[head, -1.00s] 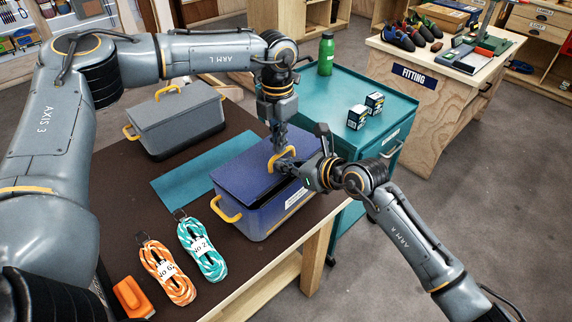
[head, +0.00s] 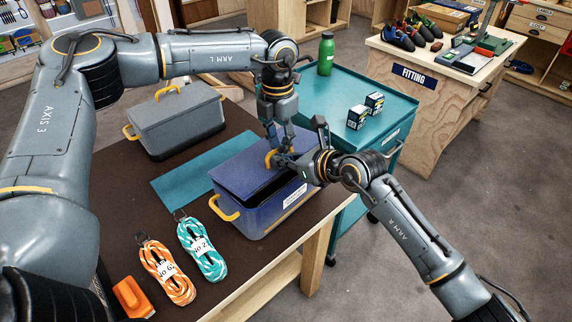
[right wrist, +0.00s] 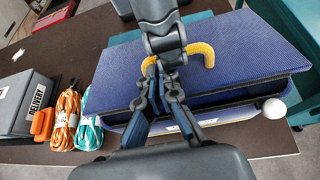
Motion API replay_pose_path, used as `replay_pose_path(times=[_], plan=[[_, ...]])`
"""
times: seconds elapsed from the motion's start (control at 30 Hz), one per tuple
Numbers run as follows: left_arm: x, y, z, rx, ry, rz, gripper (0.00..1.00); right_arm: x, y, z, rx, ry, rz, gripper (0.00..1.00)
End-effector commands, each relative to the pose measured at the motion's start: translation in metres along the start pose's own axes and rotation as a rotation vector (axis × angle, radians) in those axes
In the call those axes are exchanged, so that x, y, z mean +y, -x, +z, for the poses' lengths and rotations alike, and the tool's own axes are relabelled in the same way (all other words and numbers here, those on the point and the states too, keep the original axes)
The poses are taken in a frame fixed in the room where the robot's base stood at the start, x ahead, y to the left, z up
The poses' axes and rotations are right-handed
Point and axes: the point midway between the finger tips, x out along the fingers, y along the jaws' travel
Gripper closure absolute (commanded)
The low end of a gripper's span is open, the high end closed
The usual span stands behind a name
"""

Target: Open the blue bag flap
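The blue bag (head: 262,218) stands on the brown-topped bench in the head view. Its flap (head: 240,170) is tilted slightly up, with a dark gap along the front edge; the gap also shows in the right wrist view below the flap (right wrist: 245,65). A yellow handle (head: 271,158) sits on the flap. My left gripper (head: 275,146) reaches down to the handle from above. My right gripper (head: 290,162) is close beside it from the right; its fingers (right wrist: 163,85) converge near the handle (right wrist: 205,52). The fingertips overlap, so their grip on the handle is unclear.
A grey lidded box (head: 178,125), a teal mat (head: 183,180), orange rope (head: 168,275), teal rope (head: 203,252) and an orange item (head: 132,297) are on the bench. A teal cart (head: 335,85) with a green bottle (head: 326,54) and small boxes stands behind the bag.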

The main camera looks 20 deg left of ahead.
Motion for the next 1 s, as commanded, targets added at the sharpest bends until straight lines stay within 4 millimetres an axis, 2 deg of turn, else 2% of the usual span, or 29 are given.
replay_pose_path(times=[0.03,0.37,0.47,0.8,1.0], plan=[[0.0,-0.004,-0.002,0.008,0.0,0.0,0.67,0.001,0.002,0.008,-0.017,0.004,0.0,1.0],[0.0,0.0,-0.002,0.007,0.001,-0.001,0.67,0.0,0.001,0.007,-0.014,0.004,-0.001,1.0],[0.0,0.01,-0.001,0.004,0.001,-0.001,0.67,0.0,0.001,0.006,-0.012,0.003,-0.001,1.0],[0.001,0.062,0.001,0.001,0.001,0.001,0.67,-0.001,0.001,0.002,-0.004,0.001,-0.001,1.0],[-0.001,0.079,0.001,-0.002,0.002,-0.007,0.67,-0.001,0.001,0.001,-0.002,0.001,-0.001,1.0]])
